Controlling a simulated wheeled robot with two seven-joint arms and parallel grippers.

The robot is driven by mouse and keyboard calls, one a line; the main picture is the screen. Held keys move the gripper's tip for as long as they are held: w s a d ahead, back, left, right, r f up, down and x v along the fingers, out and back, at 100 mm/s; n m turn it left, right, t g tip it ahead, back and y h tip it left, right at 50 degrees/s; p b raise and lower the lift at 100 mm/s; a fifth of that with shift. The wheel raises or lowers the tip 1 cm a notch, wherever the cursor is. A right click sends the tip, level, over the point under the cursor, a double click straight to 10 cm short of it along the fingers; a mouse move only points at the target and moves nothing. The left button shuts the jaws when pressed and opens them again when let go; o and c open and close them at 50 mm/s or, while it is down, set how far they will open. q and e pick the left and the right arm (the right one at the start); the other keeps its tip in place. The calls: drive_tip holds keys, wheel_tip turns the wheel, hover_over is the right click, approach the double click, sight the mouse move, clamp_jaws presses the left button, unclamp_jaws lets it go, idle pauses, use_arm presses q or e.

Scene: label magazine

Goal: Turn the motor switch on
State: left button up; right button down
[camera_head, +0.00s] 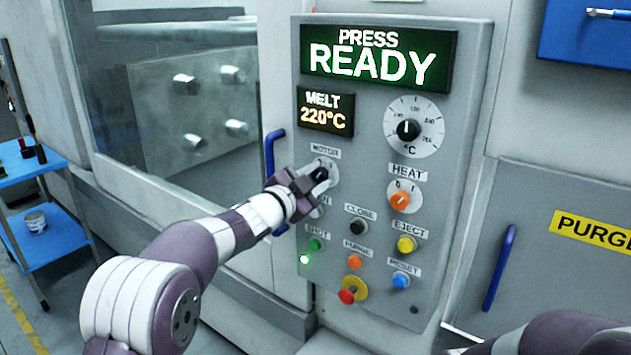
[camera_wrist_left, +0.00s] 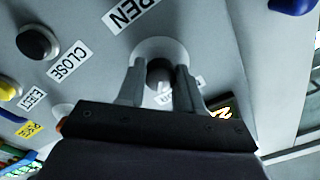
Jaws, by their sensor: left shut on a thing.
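The motor switch (camera_head: 332,167) is a dark knob on a round pale plate below the MOTOR label on the grey control panel (camera_head: 458,150). My left gripper (camera_head: 313,181) is at this switch and covers part of it in the head view. In the left wrist view the dark knob (camera_wrist_left: 159,71) sits between the two fingers of my left gripper (camera_wrist_left: 159,84), which is shut on it.
The display (camera_head: 378,58) reads PRESS READY and the melt display (camera_head: 326,112) reads 220°C. The orange heat switch (camera_head: 399,201) is right of my left gripper. Several push buttons are below, with the black close button (camera_head: 357,227) nearest. A blue handle (camera_head: 271,152) stands left of the panel.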

use_arm(q)
drive_tip(key=shift+r, duration=0.1)
drive_tip(key=o, duration=1)
drive_tip(key=shift+o, duration=0.2)
drive_tip(key=shift+s+a, duration=0.2)
drive_tip(key=shift+s, duration=0.05)
drive_tip(key=b+v, duration=0.3)
drive_tip(key=v, duration=0.9)
drive_tip(key=shift+s, duration=0.1)
